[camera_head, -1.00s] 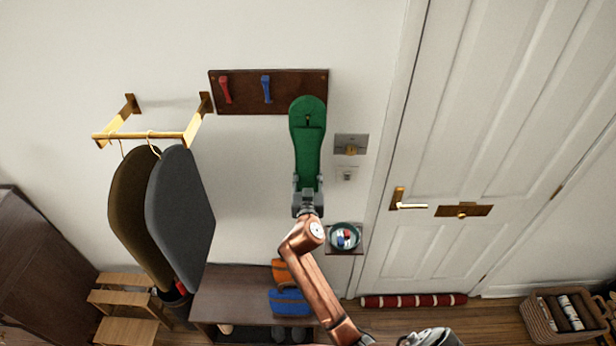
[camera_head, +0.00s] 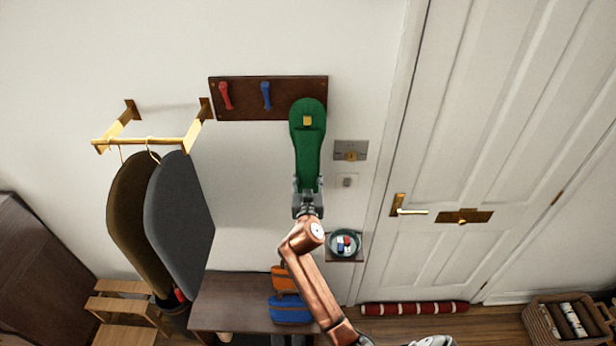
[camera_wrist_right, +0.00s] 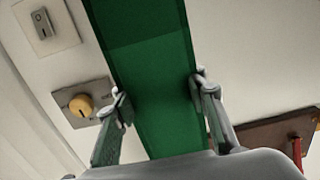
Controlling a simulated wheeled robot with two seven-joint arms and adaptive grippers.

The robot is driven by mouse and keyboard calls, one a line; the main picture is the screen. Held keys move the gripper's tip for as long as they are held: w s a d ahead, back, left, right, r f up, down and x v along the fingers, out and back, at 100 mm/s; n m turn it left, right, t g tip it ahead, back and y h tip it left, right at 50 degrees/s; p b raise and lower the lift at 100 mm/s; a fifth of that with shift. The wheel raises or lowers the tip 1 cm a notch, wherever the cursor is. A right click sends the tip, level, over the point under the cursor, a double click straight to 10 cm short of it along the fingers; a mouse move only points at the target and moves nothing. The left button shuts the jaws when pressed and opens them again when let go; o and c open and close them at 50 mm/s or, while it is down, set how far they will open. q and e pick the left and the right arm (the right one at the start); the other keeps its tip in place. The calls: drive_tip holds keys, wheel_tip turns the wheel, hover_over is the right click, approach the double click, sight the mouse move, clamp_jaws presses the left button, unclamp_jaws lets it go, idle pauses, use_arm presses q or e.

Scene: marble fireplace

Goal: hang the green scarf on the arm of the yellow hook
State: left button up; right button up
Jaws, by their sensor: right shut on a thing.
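The green scarf (camera_head: 306,155) hangs long and upright in the head view, its rounded top end over the right part of the dark hook board (camera_head: 245,112). A yellow tip, part of the yellow hook (camera_head: 307,121), shows within the scarf's upper end. The rest of this hook is hidden by the scarf. I cannot tell how far the arm passes through. My right gripper (camera_head: 308,192) is shut on the scarf's lower part. In the right wrist view the green cloth (camera_wrist_right: 160,70) runs between my two fingers (camera_wrist_right: 160,98). My left gripper is not in view.
A red hook (camera_head: 225,96) and a blue hook (camera_head: 266,95) are on the board's left. A brass rail (camera_head: 145,140) with hanging garments stands out further left. A wall plate (camera_head: 350,150) and a small shelf with a bowl (camera_head: 344,242) are right of the scarf.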

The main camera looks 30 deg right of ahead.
drive_tip(key=shift+b+x, duration=0.65)
drive_tip(key=shift+x, duration=1.15)
drive_tip(key=shift+r, duration=0.15)
drive_tip(key=shift+f+b, duration=0.75)
drive_tip(key=shift+b, duration=0.1)
drive_tip(key=o, duration=1.5)
drive_tip(key=shift+c, duration=0.2)
drive_tip(key=shift+f, duration=0.1)
